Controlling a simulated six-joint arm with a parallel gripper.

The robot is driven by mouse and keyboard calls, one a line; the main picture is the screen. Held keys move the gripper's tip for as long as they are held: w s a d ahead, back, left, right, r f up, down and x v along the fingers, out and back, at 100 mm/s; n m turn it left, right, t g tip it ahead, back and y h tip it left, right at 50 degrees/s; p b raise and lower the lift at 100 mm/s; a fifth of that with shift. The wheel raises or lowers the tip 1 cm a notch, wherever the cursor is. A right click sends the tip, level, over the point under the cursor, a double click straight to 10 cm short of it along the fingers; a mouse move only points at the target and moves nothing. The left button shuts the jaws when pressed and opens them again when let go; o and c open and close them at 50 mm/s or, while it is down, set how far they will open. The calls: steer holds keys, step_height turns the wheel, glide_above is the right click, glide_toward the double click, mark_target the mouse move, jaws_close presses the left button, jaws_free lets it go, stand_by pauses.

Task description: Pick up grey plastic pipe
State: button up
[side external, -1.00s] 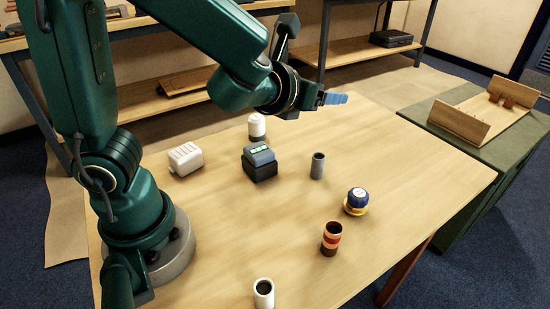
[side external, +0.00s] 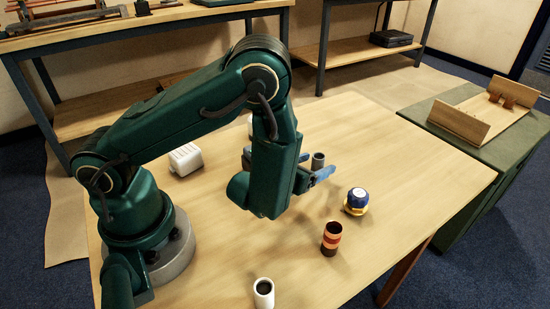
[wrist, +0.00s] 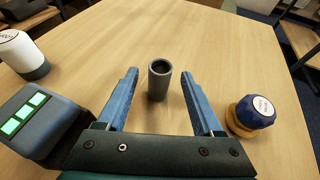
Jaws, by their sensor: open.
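The grey plastic pipe (wrist: 159,83) is a short hollow tube standing upright on the table. In the wrist view it stands between and just ahead of the two blue fingers of my open gripper (wrist: 157,80), with a gap on each side. In the side view the upper part of the pipe (side external: 318,160) shows just behind the blue fingertips (side external: 322,174); its lower part is hidden by them. My gripper is empty and low over the table, pointing toward the pipe.
A blue and yellow round item (side external: 357,201) stands right of my gripper. An orange and dark banded tube (side external: 331,238) and a white tube (side external: 264,293) stand nearer. A device with green lights (wrist: 28,113) and a white cylinder (wrist: 22,54) are at left. A white box (side external: 185,159) sits near my base.

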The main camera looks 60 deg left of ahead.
mark_target(324, 160)
steer(key=shift+x, duration=2.35)
steer(key=shift+r, duration=0.1)
jaws_close()
